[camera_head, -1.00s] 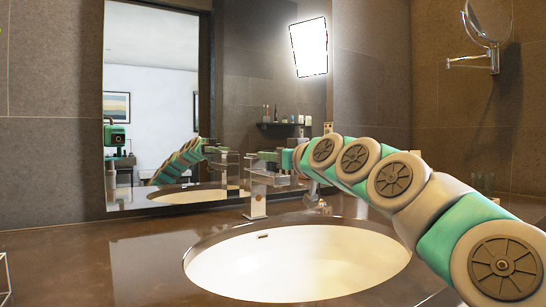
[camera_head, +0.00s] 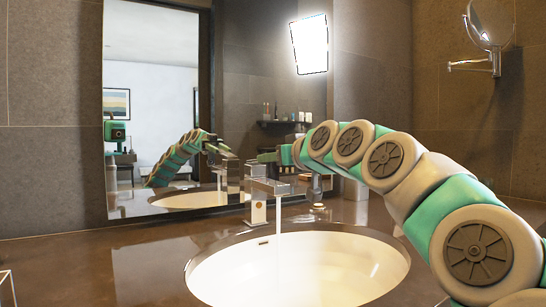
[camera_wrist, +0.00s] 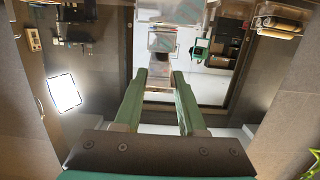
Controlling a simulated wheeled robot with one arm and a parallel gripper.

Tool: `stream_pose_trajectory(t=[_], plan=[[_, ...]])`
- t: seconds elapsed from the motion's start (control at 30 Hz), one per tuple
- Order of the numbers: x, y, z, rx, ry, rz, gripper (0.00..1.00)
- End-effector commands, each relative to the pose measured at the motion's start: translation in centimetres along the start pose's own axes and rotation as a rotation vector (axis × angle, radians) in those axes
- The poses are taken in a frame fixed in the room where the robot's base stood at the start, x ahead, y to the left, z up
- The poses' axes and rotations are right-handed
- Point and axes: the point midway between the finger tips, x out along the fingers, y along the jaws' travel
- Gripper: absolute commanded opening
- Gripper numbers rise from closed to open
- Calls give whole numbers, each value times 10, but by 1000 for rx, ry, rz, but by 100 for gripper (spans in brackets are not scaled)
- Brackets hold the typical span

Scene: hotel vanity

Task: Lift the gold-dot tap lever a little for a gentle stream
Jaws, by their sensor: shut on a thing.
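The chrome tap (camera_head: 258,207) stands behind the basin with a gold dot on its upright body. A thin stream of water (camera_head: 281,250) falls from its spout into the basin. The tap lever (camera_head: 259,171) is at the top of the tap. My gripper (camera_head: 264,159) is at the lever, coming from the right, and is shut on it; its grip is small and partly hidden in the head view. In the wrist view my gripper's two green fingers (camera_wrist: 160,78) point forward with a gap between them.
The white basin (camera_head: 300,270) is sunk in the brown counter (camera_head: 130,255). A large mirror (camera_head: 150,80) behind the tap reflects my arm. A round mirror (camera_head: 490,22) is on the right wall. The counter left of the basin is mostly clear.

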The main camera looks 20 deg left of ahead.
Motion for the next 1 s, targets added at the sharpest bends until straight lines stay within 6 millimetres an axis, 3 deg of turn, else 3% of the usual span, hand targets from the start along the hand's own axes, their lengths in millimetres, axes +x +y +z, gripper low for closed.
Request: stream_pose_trajectory(t=[0.03, 0.07, 0.3, 0.7, 1.0], plan=[[0, 0, -1, 1, 3, 0, 0], [0, 0, -1, 1, 3, 0, 41], [0, 0, -1, 1, 2, 0, 68], [-3, 0, 0, 1, 2, 0, 70], [-29, 0, 1, 0, 2, 1, 70]])
